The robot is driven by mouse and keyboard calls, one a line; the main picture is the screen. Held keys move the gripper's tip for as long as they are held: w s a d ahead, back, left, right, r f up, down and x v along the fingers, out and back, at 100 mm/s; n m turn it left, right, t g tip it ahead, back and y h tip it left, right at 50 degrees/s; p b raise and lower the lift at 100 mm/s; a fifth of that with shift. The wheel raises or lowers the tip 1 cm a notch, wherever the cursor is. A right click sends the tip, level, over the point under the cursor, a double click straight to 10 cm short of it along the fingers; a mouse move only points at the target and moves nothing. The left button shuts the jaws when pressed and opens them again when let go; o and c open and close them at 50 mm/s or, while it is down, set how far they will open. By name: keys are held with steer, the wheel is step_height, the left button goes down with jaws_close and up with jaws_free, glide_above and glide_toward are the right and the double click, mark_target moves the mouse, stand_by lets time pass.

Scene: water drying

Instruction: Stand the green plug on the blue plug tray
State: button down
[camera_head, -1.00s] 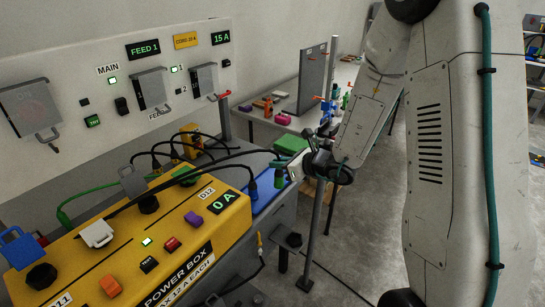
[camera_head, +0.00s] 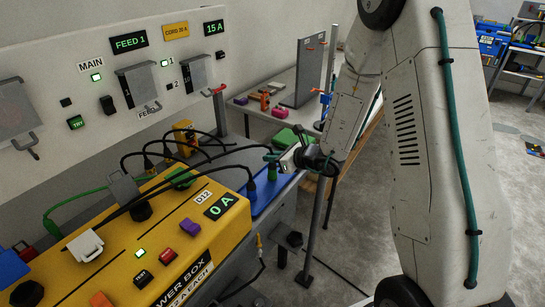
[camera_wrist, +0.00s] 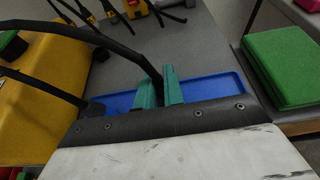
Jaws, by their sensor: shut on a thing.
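The green plug (camera_head: 272,172) is upright at the blue plug tray (camera_head: 267,199), near its middle; I cannot tell whether its base touches the tray. My gripper (camera_head: 276,156) reaches in from the right and is shut on the plug's upper end. In the wrist view the teal fingers of my gripper (camera_wrist: 160,90) close around a black cord, over the blue tray (camera_wrist: 218,87). The plug's green body is hidden there.
A blue-based plug (camera_head: 251,188) with a black cord stands at the tray's left. The yellow power box (camera_head: 228,225) borders the tray on the left. Black cords arch over the grey bench. A green block (camera_head: 289,137) lies behind, to the right in the wrist view (camera_wrist: 285,70).

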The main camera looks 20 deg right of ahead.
steer(key=shift+f, duration=0.1)
steer(key=c, duration=1.5)
jaws_free()
